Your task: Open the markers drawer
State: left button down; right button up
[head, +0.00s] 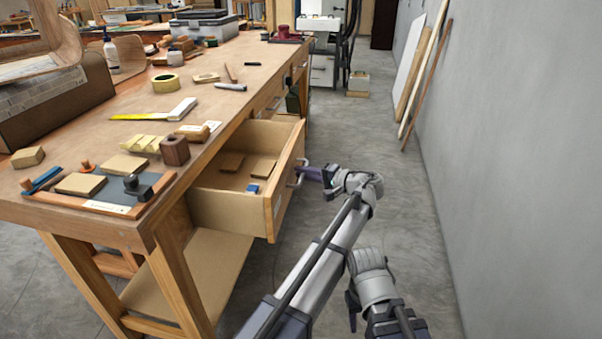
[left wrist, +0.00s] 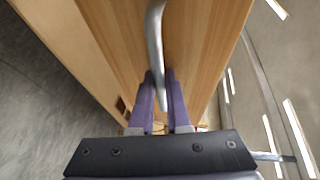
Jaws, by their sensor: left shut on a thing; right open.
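A wooden drawer (head: 228,207) under the workbench stands pulled out, its inside open to view. In it lie two flat brown pieces (head: 263,168) and a small blue object (head: 252,188). I cannot read any label on the drawer front. My left gripper (head: 308,174) is at the drawer's metal handle (head: 297,176). In the left wrist view its purple fingers (left wrist: 159,92) are shut around the handle bar (left wrist: 155,38), against the wooden front. My right gripper (head: 354,303) is open and empty, low beside the left arm and partly hidden.
The workbench (head: 220,105) carries a tray of blocks (head: 100,204), a tape roll (head: 166,83), a square and clamps. A grey wall (head: 520,150) runs along the right, with boards (head: 425,80) leaning on it.

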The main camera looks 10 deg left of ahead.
pick_arm(q)
jog(key=c, duration=1.2)
grip_release()
jog(key=shift+o, duration=0.2)
